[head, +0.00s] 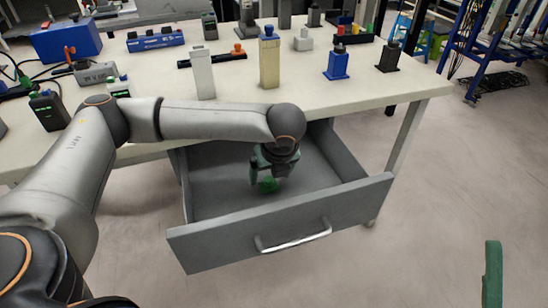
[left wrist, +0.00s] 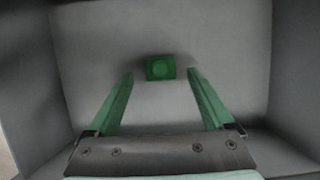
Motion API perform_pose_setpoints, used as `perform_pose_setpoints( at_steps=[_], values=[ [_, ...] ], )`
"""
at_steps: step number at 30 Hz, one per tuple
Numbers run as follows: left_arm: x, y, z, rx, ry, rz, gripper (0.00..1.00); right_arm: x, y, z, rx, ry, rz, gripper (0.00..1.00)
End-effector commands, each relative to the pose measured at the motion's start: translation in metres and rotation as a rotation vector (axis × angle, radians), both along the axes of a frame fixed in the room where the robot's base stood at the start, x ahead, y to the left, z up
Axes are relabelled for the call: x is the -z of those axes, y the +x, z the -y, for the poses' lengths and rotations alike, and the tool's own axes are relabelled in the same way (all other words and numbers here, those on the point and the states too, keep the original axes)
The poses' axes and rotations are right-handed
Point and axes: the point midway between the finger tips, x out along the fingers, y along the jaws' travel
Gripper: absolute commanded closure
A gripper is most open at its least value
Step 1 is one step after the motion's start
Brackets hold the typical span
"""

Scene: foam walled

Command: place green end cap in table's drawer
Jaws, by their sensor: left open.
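The green end cap (head: 268,185) is inside the open drawer (head: 282,228) of the table. In the left wrist view the end cap (left wrist: 160,68) shows as a small green block with a round mark, over the grey drawer floor. My left gripper (head: 266,180) reaches down into the drawer. Its green fingers (left wrist: 162,78) are spread wide, with the end cap just beyond and between their tips, apart from both. Part of a green finger (head: 493,275) shows at the lower right of the head view; whether that gripper is open is not shown.
The drawer's front panel and side walls surround my left gripper. The white tabletop (head: 330,95) above holds a white block (head: 203,75), a tan block (head: 269,62), a blue block (head: 337,65) and a blue case (head: 66,40).

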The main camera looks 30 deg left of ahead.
Motion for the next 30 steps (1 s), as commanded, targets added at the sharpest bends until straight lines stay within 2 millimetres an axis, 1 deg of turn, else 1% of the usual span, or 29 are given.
perform_pose_setpoints(
  at_steps=[1,3,5,10,15,18,23,30],
  values=[
    [-0.017,-0.002,0.005,0.003,-0.002,0.002,0.14,-0.005,0.005,0.003,0.015,0.004,-0.026,0.08],
    [-0.034,-0.006,0.009,0.003,-0.001,0.003,0.14,0.016,0.024,0.007,0.048,0.007,-0.145,0.08],
    [-0.038,-0.009,0.011,0.002,-0.001,-0.001,0.14,0.030,0.032,0.008,0.060,0.005,-0.209,0.08],
    [-0.057,-0.013,0.017,0.002,0.000,0.002,0.14,0.067,0.053,0.012,0.091,0.006,-0.384,0.08],
    [-0.073,-0.017,0.022,0.002,-0.001,0.001,0.14,0.099,0.064,0.015,0.114,0.004,-0.525,0.08],
    [-0.079,-0.019,0.024,0.000,-0.001,0.001,0.14,0.113,0.067,0.016,0.122,0.004,-0.582,0.08],
    [-0.083,-0.020,0.025,0.000,0.000,0.000,0.14,0.124,0.069,0.016,0.128,0.002,-0.626,0.08],
    [-0.083,-0.020,0.026,0.000,0.000,0.000,0.14,0.126,0.070,0.016,0.129,0.002,-0.633,0.08]
  ],
)
